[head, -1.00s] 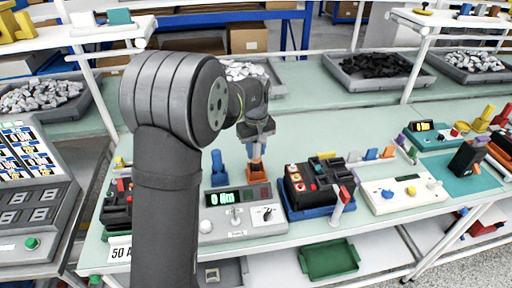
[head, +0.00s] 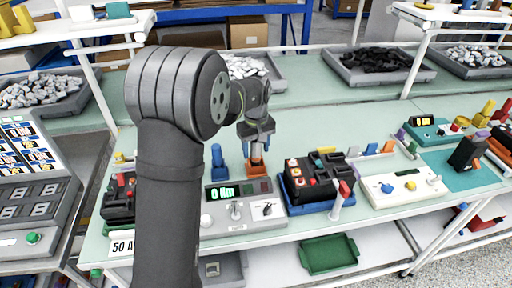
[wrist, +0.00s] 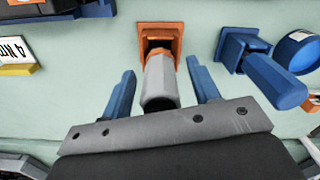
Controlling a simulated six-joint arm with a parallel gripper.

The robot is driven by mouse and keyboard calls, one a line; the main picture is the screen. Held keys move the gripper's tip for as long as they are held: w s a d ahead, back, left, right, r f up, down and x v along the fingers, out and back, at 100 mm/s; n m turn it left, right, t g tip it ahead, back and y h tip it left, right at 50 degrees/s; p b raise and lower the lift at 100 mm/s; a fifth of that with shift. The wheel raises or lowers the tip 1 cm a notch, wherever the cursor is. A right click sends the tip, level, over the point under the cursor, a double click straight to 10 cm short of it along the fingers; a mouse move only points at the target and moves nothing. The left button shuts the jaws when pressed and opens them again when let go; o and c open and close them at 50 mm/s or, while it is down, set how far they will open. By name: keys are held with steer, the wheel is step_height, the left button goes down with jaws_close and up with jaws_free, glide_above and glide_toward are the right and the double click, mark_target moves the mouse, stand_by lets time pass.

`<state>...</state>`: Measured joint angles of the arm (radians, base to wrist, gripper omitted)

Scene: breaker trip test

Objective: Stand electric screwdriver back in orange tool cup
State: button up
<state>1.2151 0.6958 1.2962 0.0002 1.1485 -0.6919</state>
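The electric screwdriver (wrist: 160,80), a grey cylinder with an orange collar, stands with one end in the square orange tool cup (wrist: 150,32). The cup (head: 255,168) also shows on the bench in the head view, just below my gripper (head: 257,146). In the wrist view my gripper (wrist: 161,70) is open, with one blue finger on each side of the screwdriver and a gap on both sides. The inside of the cup is mostly hidden by the screwdriver.
A blue holder with a blue tool (head: 218,165) stands close to the left of the cup. A meter box (head: 238,205) with a green display is in front, and a black breaker in a blue fixture (head: 315,185) is to the right. The bench behind is clear up to the grey bins.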

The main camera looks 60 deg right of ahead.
step_height(320, 180, up, 17)
steer(key=shift+r, duration=0.2)
stand_by(0.5)
steer(key=shift+f, duration=0.1)
stand_by(0.4)
step_height(320, 180, down, 17)
steer(key=shift+f, duration=0.15)
steer(key=shift+r, duration=0.2)
stand_by(0.3)
steer(key=shift+r, duration=0.1)
